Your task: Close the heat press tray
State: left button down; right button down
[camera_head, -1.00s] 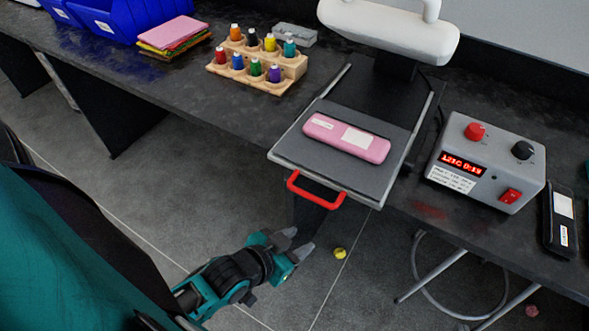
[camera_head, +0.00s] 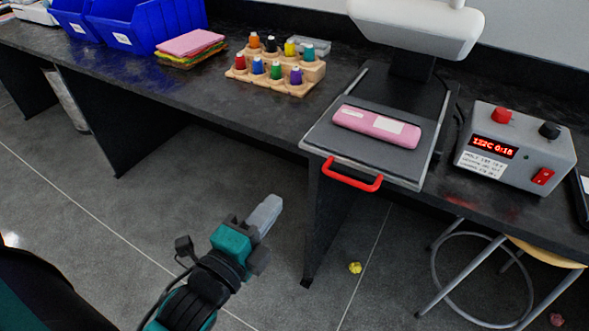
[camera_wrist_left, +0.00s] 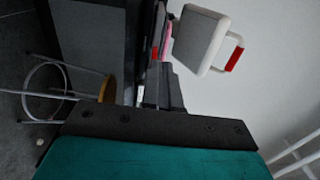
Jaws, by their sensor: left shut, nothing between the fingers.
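The heat press tray (camera_head: 318,137) is a flat grey plate pulled out over the bench's front edge in the head view. A red handle (camera_head: 351,178) is on its front. A pink case (camera_head: 376,123) lies on the tray. The white press head (camera_head: 415,27) stands behind and above the tray. My left gripper (camera_head: 267,212) is shut and empty, in the air in front of the bench, left of and below the handle, apart from it. The press also shows sideways in the left wrist view, with a white head and red-gripped handle (camera_wrist_left: 234,60). My right gripper is out of view.
A grey control box (camera_head: 515,150) with a red display stands right of the tray. A wooden rack (camera_head: 275,75) of coloured bottles, stacked cloths (camera_head: 190,47) and blue bins (camera_head: 130,22) are to the left. A stool (camera_head: 545,252) stands under the bench at right.

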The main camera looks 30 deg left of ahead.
pick_arm(q)
send_near(327, 133)
jog(key=shift+w+a+f+b, duration=0.1)
jog(key=shift+f+b, duration=0.35)
jog(key=shift+f, duration=0.15)
jog(key=shift+w, duration=0.9)
jog(key=shift+w+r, duration=0.1)
jog(key=shift+w, duration=0.45)
jog(key=w, duration=0.7)
jog(key=shift+d, duration=0.2)
jog(key=w+b, duration=0.2)
jog(key=w, duration=0.7)
jog(key=shift+w+d+b, duration=0.1)
jog(key=shift+d+b, duration=0.05)
jog(key=shift+b, duration=0.15)
jog(key=shift+r, duration=0.2)
